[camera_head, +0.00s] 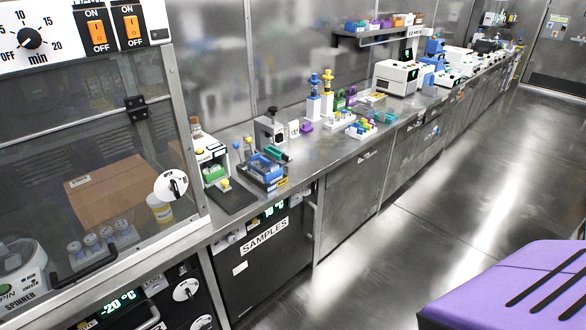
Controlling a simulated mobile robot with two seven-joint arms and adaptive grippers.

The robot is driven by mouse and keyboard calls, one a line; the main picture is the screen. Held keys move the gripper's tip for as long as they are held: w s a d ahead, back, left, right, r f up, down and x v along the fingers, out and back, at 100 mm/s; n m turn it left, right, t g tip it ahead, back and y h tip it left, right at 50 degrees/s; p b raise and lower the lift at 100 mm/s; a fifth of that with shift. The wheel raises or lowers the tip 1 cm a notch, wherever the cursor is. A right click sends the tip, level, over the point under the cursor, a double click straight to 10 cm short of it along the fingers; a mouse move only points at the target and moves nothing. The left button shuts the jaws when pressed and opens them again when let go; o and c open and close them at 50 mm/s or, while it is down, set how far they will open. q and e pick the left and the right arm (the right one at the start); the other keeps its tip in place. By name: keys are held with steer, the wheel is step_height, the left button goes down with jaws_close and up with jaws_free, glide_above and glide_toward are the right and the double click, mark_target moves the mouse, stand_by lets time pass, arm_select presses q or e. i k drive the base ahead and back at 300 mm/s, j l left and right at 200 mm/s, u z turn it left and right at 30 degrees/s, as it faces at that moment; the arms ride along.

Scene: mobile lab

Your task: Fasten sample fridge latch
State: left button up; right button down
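The sample fridge (262,265) is a black-fronted unit under the counter, left of centre, with a white label reading SAMPLES (265,237). A green lit display (274,209) shows above the label. A pale vertical handle (313,212) stands at the right edge of its front. Small white fittings (228,241) sit at its upper left. I cannot tell which fitting is the latch, or whether it is fastened. The door looks shut or nearly so. Neither of my grippers is in view.
A freezer reading -20 °C (118,302) with white round knobs (186,290) is at the lower left. Above it stands a glass-fronted cabinet (192,150). The counter (330,150) holds racks and instruments. A purple slotted surface (505,285) fills the lower right. The floor (400,240) between is clear.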

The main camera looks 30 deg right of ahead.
mark_target(313, 186)
steer(key=z, duration=1.2)
steer(key=i+l, duration=1.65)
steer(key=l, duration=0.15)
